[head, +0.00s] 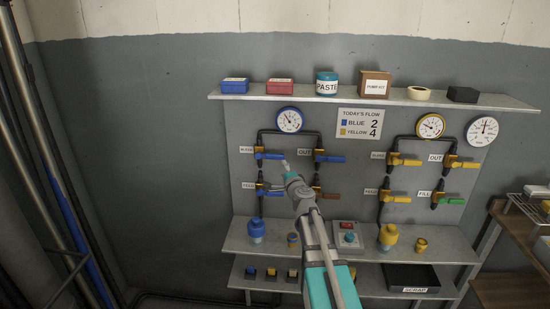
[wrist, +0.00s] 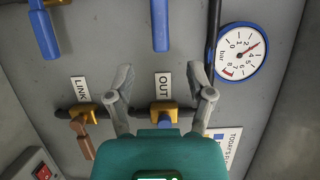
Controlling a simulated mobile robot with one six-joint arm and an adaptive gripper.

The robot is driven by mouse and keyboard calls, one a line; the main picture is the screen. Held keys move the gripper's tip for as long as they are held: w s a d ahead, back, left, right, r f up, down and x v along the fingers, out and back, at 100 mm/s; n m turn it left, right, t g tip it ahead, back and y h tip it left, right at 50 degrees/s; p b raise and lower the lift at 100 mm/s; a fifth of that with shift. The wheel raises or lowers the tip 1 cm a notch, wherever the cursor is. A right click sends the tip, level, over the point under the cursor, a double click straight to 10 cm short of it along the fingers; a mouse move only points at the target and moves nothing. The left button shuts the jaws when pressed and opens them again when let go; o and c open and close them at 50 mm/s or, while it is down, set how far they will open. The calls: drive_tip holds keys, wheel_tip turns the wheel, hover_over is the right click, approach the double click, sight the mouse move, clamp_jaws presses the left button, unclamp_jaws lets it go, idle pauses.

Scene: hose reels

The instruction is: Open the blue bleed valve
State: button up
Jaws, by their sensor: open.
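The blue bleed valve is at the upper left of the blue group in the head view, beside a partly blurred label. Its blue lever (head: 270,155) points sideways to the right, across the upright pipe. That lever (wrist: 160,25) hangs from the top edge of the wrist view, its valve body cut off. My gripper (head: 285,165) is open and empty, just right of and below the lever tip. In the wrist view my open fingers (wrist: 166,85) stand either side of the OUT label, apart from the bleed lever. Depth to the panel is unclear.
The OUT valve (head: 330,158) and brown-levered LINK valve (head: 327,195) are close on the right. The blue FEED lever (head: 268,192) sits below. A blue-rimmed gauge (head: 289,120) is above. Yellow valves (head: 405,162) stand farther right. Shelves (head: 240,237) jut out below.

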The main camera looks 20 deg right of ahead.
sight(276, 158)
drive_tip(key=w, duration=1.1)
drive_tip(key=shift+w+d, duration=0.2)
drive_tip(key=shift+d, duration=0.05)
clamp_jaws()
